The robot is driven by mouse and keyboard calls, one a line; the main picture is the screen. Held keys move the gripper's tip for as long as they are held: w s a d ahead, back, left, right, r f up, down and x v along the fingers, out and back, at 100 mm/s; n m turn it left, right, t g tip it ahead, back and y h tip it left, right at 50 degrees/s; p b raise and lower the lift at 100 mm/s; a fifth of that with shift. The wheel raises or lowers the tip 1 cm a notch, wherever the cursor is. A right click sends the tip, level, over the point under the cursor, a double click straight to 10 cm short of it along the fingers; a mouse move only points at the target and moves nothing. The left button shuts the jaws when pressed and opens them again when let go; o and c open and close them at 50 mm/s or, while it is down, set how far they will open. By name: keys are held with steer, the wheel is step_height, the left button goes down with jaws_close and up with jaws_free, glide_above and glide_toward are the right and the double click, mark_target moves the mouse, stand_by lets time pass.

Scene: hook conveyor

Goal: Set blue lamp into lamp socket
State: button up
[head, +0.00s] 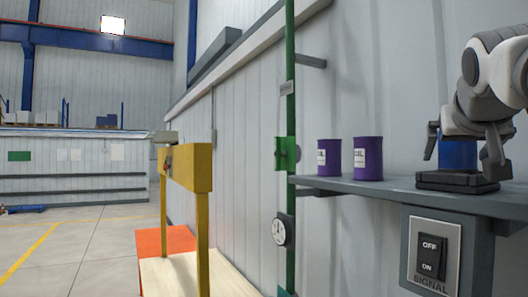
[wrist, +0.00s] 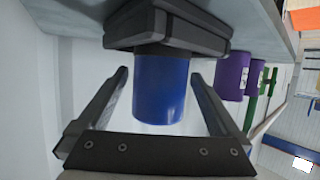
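The blue lamp (head: 458,153) stands upright at the black lamp socket (head: 457,181) on the grey shelf. How deep the lamp sits in the socket is hidden. My gripper (head: 462,158) is above the socket, its fingers pointing down on both sides of the lamp. In the wrist view my gripper (wrist: 159,78) is open, with a visible gap between each finger and the lamp.
Two purple cans, one (head: 368,158) nearer the socket and one (head: 328,157) farther left, stand on the shelf (head: 400,187). An OFF/ON signal switch (head: 433,256) is below the shelf front. A green post (head: 290,120) and yellow frame (head: 190,167) are left.

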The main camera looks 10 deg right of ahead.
steer(key=shift+s, duration=0.1)
steer(key=b+v, duration=0.2)
steer(key=v, duration=1.5)
steer(key=w+a+f+n+g+y, duration=0.1)
steer(key=w+a+f+y, duration=0.15)
steer(key=f, duration=0.55)
steer(key=w+a+f+n+g+y+b, duration=0.1)
steer(key=a+f+n, duration=0.15)
steer(key=f, duration=0.65)
steer(key=w+a+f+n+g+y, duration=0.1)
steer(key=w+a+f, duration=0.15)
steer(key=f, duration=0.55)
steer(key=s+a+f+g+y, duration=0.1)
steer(key=s+a+f, duration=0.1)
steer(key=f, duration=0.5)
steer(key=s+a+f+n+g, duration=0.1)
steer(key=s+a+f, duration=0.1)
steer(key=f, duration=0.6)
steer(key=s+a+f+n+y+b, duration=0.1)
steer(key=s+a+f, duration=0.1)
steer(key=f, duration=0.6)
steer(key=shift+s+a+f+g+y, duration=0.2)
steer(key=shift+a+g+y, duration=0.2)
steer(key=shift+a, duration=0.45)
